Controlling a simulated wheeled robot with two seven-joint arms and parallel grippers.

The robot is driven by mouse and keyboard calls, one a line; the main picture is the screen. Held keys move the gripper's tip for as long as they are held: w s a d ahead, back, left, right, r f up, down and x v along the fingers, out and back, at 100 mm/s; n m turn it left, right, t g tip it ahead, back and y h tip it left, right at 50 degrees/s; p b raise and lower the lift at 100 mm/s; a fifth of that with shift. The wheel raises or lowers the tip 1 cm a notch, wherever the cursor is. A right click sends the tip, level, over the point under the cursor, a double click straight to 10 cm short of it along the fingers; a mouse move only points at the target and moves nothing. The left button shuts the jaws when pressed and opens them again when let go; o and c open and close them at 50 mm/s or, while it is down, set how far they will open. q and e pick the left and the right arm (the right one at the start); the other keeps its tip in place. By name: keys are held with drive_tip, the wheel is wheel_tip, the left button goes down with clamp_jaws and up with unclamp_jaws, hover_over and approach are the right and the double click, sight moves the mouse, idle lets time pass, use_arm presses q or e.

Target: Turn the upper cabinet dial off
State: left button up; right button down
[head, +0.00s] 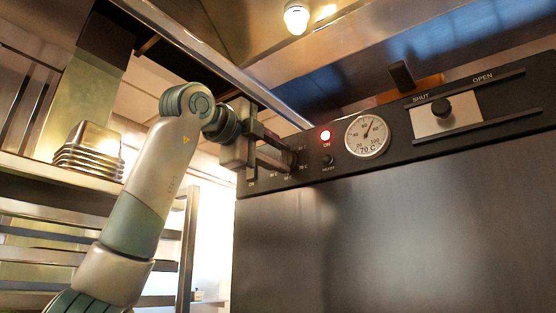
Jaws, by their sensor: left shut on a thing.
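The upper cabinet dial (290,159) is a dark knob at the left end of the black control panel, with small white temperature marks around it. My left gripper (284,155) reaches the panel from the left and is shut on the dial, with its two dark fingers on either side of it. The fingers hide part of the dial, so its pointer is not readable. My right gripper is not in view.
A round thermometer gauge (366,136), a small button (328,160) and a SHUT/OPEN slider knob (440,107) sit farther right on the panel. A stack of metal pans (88,152) stands on a shelf at left. A hood with a lamp (296,17) hangs above.

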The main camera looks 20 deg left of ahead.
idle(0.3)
use_arm(q)
drive_tip(key=o, duration=1)
drive_tip(key=shift+w, duration=0.1)
